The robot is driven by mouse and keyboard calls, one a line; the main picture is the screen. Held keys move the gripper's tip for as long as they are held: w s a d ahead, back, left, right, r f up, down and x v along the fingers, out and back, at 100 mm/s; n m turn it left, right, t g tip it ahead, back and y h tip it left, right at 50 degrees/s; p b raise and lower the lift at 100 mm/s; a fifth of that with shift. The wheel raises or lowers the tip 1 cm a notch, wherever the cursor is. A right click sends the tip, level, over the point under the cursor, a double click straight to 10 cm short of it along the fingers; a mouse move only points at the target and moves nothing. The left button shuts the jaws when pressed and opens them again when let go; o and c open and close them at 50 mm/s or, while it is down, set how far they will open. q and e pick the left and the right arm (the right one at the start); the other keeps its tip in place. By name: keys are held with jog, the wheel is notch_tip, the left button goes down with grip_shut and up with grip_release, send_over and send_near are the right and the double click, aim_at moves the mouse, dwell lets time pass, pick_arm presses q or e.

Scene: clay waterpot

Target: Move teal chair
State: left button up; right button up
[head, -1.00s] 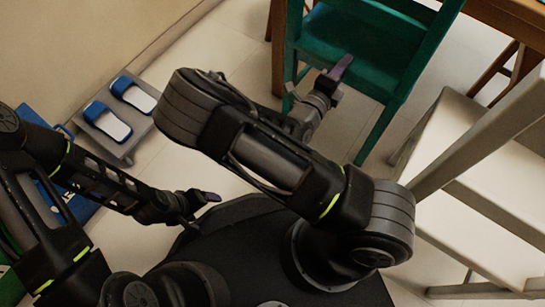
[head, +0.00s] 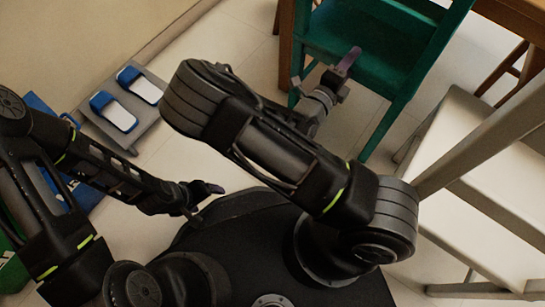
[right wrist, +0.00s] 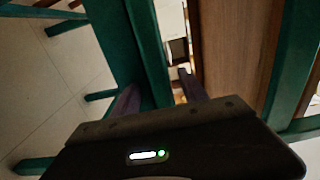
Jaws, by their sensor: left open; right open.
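The teal chair (head: 385,72) stands upright at the top of the head view, partly cut off by the frame. Its teal bars (right wrist: 148,40) also fill the middle of the right wrist view. My right gripper (head: 346,66) is open at the chair, its purple finger overlapping the teal seat area in the head view. In the right wrist view a teal bar shows between the two fingers of this gripper (right wrist: 158,94); I cannot tell whether they touch it. My left gripper (head: 208,190) is open and empty, low over the floor beside my base, far from the chair.
A wooden table (head: 507,18) stands behind the chair at the top right. White steps (head: 475,190) with a slanted rail stand close on the right. Tiled floor between is clear.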

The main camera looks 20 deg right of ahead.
jog(key=shift+s+a+r, duration=0.1)
jog(key=shift+s+a, duration=0.05)
jog(key=shift+a, duration=0.1)
jog(key=p+v, duration=0.4)
jog(key=v, duration=0.7)
jog(key=shift+a+p, duration=0.2)
jog(key=shift+p, duration=0.15)
jog(key=shift+s, duration=0.15)
